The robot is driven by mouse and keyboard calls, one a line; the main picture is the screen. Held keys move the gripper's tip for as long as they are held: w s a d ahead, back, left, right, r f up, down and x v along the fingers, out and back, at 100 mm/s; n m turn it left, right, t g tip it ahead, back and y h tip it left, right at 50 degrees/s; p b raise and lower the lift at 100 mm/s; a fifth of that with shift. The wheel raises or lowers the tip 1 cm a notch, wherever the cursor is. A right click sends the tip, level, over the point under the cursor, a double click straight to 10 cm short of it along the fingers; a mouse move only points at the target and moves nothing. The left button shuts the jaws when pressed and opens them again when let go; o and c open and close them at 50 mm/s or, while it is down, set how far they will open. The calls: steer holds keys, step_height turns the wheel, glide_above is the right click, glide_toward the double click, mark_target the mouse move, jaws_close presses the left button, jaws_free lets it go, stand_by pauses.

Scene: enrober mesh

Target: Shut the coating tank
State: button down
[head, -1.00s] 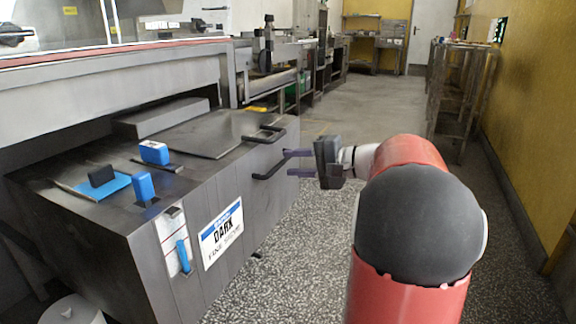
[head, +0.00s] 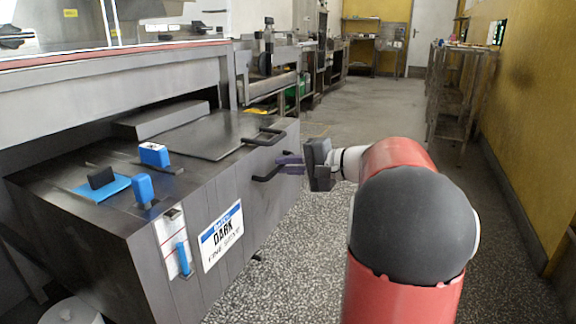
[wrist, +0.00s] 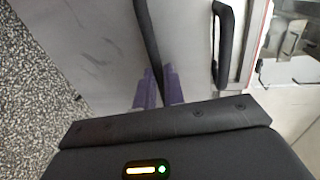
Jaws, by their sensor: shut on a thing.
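The coating tank is a grey metal box (head: 262,205) with a "DARK" label (head: 221,236), standing out from under the machine. A flat dark plate (head: 205,136) lies on its top. A black handle (head: 264,137) sits at the top edge, and a second, lower black handle (head: 268,176) is on the end face. My gripper (head: 288,159) has its purple fingers shut on this lower handle. In the wrist view the fingers (wrist: 157,88) are on either side of the dark bar of the lower handle (wrist: 147,40); the upper handle (wrist: 222,45) is apart to the right.
The machine's long frame (head: 120,85) runs above and behind the tank. Blue-and-black controls (head: 142,190) stand on the tank's top. A white bin (head: 70,312) is at bottom left. The speckled floor to the right is clear; a metal rack (head: 458,90) stands by the yellow wall.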

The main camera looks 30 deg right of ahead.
steer(key=r+p+x, duration=0.2)
steer(key=r+x, duration=0.1)
steer(key=x, duration=1.4)
steer(key=w+a+r+p+x, duration=0.1)
steer(key=r+x, duration=0.3)
steer(key=x, duration=1.4)
steer(key=shift+w+r+p, duration=0.3)
steer(key=shift+r+p, duration=0.05)
steer(key=shift+a+r, duration=0.1)
steer(key=c, duration=1.6)
jaws_free()
steer(key=shift+w+a, duration=0.1)
steer(key=shift+w, duration=0.05)
steer(key=shift+o, duration=0.5)
